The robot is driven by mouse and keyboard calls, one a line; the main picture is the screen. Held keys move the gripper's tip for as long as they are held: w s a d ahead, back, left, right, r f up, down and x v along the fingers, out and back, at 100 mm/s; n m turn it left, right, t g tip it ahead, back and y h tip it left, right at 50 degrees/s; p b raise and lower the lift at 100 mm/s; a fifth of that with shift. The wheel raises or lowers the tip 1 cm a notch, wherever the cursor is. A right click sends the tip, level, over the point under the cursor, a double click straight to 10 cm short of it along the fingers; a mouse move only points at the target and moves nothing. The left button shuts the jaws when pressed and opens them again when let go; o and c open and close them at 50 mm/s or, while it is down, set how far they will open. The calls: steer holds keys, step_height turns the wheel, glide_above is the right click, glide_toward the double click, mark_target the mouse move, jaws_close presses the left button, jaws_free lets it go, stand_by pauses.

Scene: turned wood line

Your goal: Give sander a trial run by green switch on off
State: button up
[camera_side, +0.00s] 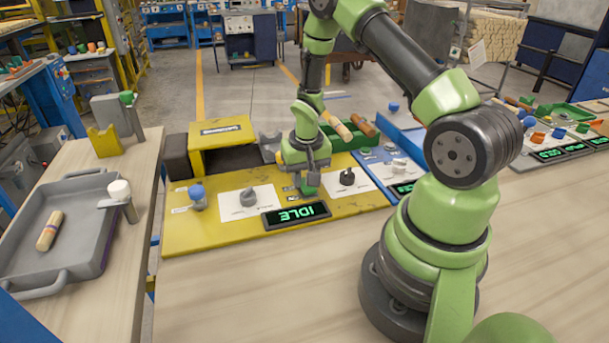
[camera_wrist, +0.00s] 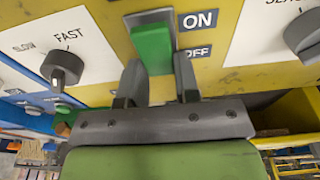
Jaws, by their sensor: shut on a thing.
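The green switch (camera_wrist: 152,52) stands on the yellow sander panel (camera_wrist: 225,80) in the wrist view, beside the printed words ON and OFF. My gripper (camera_wrist: 158,80) has one finger on each side of it and is shut on it. In the side view my gripper (camera_side: 306,188) is low over the middle of the yellow panel (camera_side: 225,232) and mostly hides the switch. The display (camera_side: 296,214) in front reads IDLE in green letters. I cannot tell which position the switch is in.
A grey knob (camera_side: 248,198) and a blue button (camera_side: 198,196) are left of my gripper, and a black knob (camera_side: 347,178) is close on its right. A grey tray (camera_side: 88,200) holds a wooden piece (camera_side: 49,231). The front bench is clear.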

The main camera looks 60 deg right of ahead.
steer(key=shift+s, duration=0.1)
steer(key=o, duration=0.9)
steer(key=r, duration=1)
steer(key=shift+s+a, duration=0.4)
